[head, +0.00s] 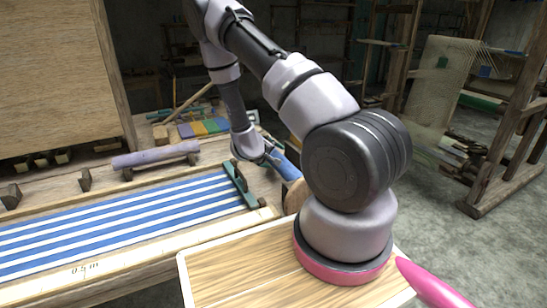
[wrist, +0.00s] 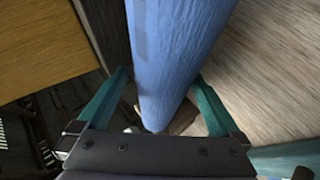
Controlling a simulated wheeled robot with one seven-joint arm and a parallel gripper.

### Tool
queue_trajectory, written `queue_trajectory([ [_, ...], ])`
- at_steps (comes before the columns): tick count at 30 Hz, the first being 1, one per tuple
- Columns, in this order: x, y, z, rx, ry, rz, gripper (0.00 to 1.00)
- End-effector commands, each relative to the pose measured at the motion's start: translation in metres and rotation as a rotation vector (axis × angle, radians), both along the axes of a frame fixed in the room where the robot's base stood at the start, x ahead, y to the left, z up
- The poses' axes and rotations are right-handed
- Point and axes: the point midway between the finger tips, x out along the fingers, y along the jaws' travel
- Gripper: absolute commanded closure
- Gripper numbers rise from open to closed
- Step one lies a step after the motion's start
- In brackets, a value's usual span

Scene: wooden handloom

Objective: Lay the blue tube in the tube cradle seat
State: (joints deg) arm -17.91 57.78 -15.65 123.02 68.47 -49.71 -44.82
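The blue tube (head: 286,164) is beside my gripper (head: 268,154) in the head view, past the right end of the striped cloth. In the wrist view the blue tube (wrist: 172,55) runs down the middle, between the two teal fingers of my gripper (wrist: 163,78). A purple tube (head: 156,154) lies across two dark supports on the loom's wooden rail. Two more dark supports, left (head: 12,196) and right (head: 85,181), stand empty to its left.
Blue-and-white striped cloth (head: 120,222) stretches across the loom, with a green bar (head: 240,184) at its right end. A tall wooden panel (head: 55,75) rises behind the rail. Coloured blocks (head: 203,128) lie beyond the purple tube. A pale wooden tabletop (head: 235,275) is in front.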

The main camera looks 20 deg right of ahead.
Motion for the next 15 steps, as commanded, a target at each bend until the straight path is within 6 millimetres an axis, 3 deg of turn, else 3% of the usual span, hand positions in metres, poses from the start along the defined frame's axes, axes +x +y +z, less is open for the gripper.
queue_trajectory([
  [7, -0.005, 0.008, 0.006, 0.0, 0.0, 0.002, 0.0],
  [15, -0.031, 0.043, 0.038, 0.001, -0.001, 0.005, 0.0],
])
